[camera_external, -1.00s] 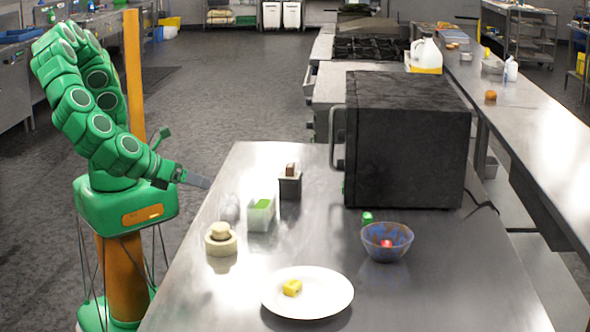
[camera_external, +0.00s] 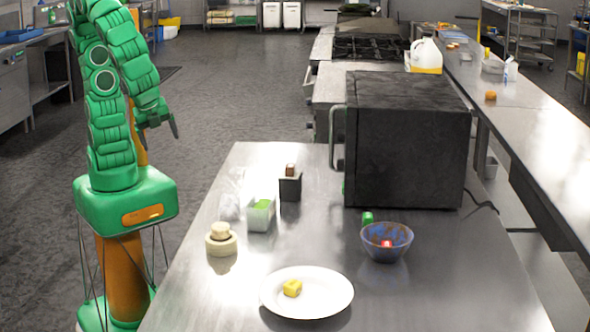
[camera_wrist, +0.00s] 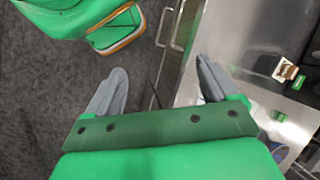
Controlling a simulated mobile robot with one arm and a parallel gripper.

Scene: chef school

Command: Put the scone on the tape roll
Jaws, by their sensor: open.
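The tape roll (camera_external: 221,245) is a cream ring lying on the steel table's left side. A small pale round piece that looks like the scone (camera_external: 220,230) rests on top of it, roughly centred. My gripper (camera_external: 160,128) is up and to the left, off the table's edge and well apart from both. In the wrist view my gripper (camera_wrist: 160,70) has its two grey fingers wide apart with nothing between them. The scone and tape roll cannot be made out in the wrist view.
On the steel table (camera_external: 215,295) stand a white container with green contents (camera_external: 261,215), a black holder (camera_external: 290,189), a blue bowl (camera_external: 387,243), a white plate (camera_external: 325,297) with a yellow piece (camera_external: 292,288), and a black oven (camera_external: 405,140).

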